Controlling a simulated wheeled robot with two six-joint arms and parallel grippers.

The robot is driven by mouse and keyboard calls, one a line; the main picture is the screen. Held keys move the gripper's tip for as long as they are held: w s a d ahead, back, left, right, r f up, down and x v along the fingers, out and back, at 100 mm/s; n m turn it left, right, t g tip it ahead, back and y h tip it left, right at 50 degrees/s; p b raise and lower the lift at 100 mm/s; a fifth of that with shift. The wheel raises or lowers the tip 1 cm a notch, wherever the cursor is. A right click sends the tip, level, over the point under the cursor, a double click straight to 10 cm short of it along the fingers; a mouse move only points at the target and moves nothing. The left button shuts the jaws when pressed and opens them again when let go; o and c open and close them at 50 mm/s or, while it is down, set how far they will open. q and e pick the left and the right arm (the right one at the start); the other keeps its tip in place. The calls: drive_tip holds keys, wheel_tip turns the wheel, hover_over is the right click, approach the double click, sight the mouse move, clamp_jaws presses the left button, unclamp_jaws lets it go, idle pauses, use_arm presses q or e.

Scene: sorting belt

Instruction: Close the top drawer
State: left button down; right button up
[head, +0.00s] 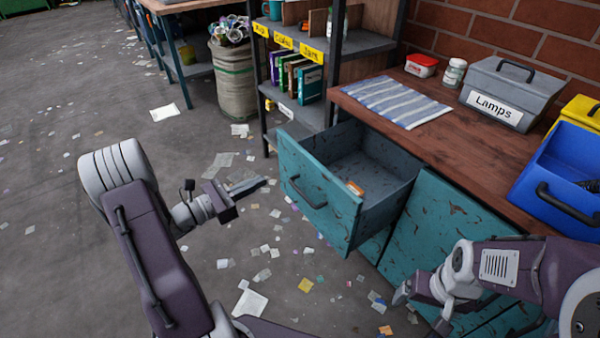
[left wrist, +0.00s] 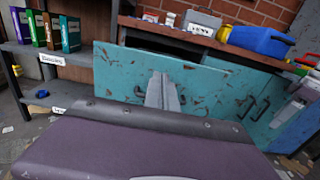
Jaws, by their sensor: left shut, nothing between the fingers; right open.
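The teal top drawer (head: 312,195) stands pulled out from the workbench in the head view. In the left wrist view, the shut fingers (left wrist: 163,92) point at the teal front (left wrist: 120,70) and partly cover the handle. My right gripper (head: 418,305) is open and empty, low before the lower teal front.
The bench top (head: 440,130) holds a striped cloth (head: 395,101), a grey Lamps box (head: 500,93) and a blue bin (head: 560,175). A shelf with books (head: 300,77) stands left of the drawer. Paper scraps litter the otherwise open floor.

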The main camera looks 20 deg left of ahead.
sight(308, 158)
use_arm(q)
drive_tip(key=b+x, duration=0.4)
drive_tip(key=x, duration=0.9)
drive_tip(key=shift+d+f, duration=0.1)
drive_tip(key=shift+d, duration=0.05)
drive_tip(key=shift+w+d, duration=0.2)
drive_tip(key=shift+w, duration=0.15)
use_arm(e)
wheel_tip(308, 158, down, 4)
drive_tip(key=shift+f, duration=0.2)
